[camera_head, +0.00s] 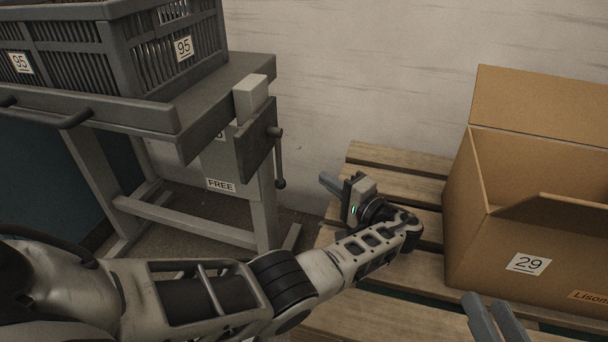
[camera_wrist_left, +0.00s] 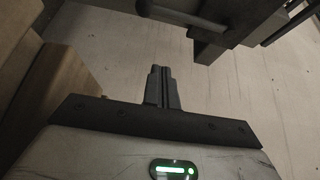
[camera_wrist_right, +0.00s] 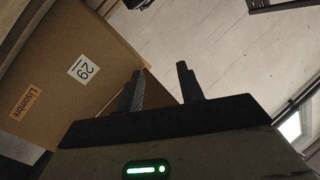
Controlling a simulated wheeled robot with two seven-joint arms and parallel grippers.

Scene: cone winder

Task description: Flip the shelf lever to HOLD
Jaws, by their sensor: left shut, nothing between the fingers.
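The shelf lever (camera_head: 280,160) is a dark rod with a knob at its lower end. It hangs down from a pivot on a grey plate (camera_head: 257,140) at the shelf's right end. A label reading FREE (camera_head: 221,185) is below and left of it; no HOLD label is readable. My left gripper (camera_head: 324,180) is shut and empty, right of the knob and apart from it. In the left wrist view its closed fingers (camera_wrist_left: 161,72) point toward the wall, with the lever (camera_wrist_left: 182,17) at the top. My right gripper (camera_wrist_right: 160,78) is open and empty near the carton.
The shelf (camera_head: 225,95) carries a grey crate (camera_head: 95,60) labelled 95. An open cardboard carton (camera_head: 470,235) labelled 29 stands on a wooden slatted pallet (camera_head: 400,160) at right. The pale wall (camera_head: 370,60) is behind. Open space lies between lever and carton.

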